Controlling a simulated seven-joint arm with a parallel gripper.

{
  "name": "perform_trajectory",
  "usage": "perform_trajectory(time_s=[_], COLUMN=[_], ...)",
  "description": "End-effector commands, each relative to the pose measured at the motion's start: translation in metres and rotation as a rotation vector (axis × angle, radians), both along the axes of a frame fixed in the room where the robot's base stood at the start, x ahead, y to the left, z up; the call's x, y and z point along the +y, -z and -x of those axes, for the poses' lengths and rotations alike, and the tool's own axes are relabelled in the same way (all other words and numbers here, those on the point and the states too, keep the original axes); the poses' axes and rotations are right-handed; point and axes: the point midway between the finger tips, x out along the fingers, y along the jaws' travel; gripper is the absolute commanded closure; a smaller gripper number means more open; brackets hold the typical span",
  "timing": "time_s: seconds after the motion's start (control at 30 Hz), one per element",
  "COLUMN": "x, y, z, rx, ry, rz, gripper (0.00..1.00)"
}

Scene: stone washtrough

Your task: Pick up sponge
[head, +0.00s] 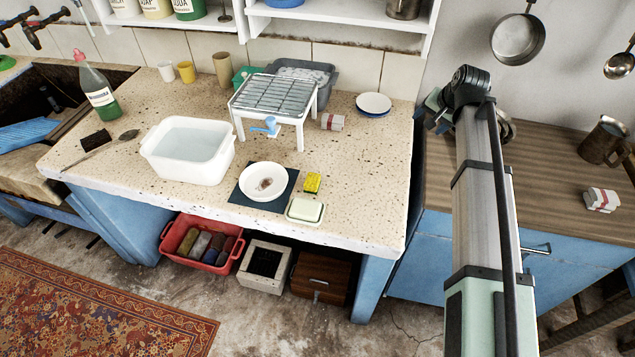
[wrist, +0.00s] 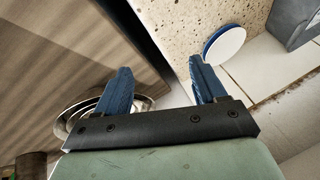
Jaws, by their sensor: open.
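A small yellow sponge (head: 312,183) with a dark edge lies on the speckled stone counter (head: 365,180), right of a white bowl and just behind a pale soap dish. My gripper (wrist: 160,82) shows in the wrist view with two blue fingers spread apart and nothing between them. It is over the gap between the stone counter and the wooden cabinet top, well to the right of and behind the sponge. The sponge is not in the wrist view.
The white bowl (head: 263,193) with a brown spot inside sits on a dark mat. The soap dish (head: 304,210) is at the front edge. A white rack (head: 272,100), a water-filled basin (head: 189,149) and a plate (head: 374,103) stand around. The counter's right part is clear.

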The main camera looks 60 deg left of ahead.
Motion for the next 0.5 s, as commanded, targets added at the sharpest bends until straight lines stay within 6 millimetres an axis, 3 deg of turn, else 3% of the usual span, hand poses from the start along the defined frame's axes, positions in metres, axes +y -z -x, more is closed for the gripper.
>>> perform_trajectory(time_s=[0.03, 0.2, 0.5], x=[0.013, 0.04, 0.064], y=[-0.001, -0.003, -0.013], z=[0.027, 0.107, 0.243], rx=[0.012, 0.05, 0.082], ry=[-0.032, -0.114, -0.238], rz=[0.029, 0.138, 0.335], gripper=[0.3, 0.3, 0.3])
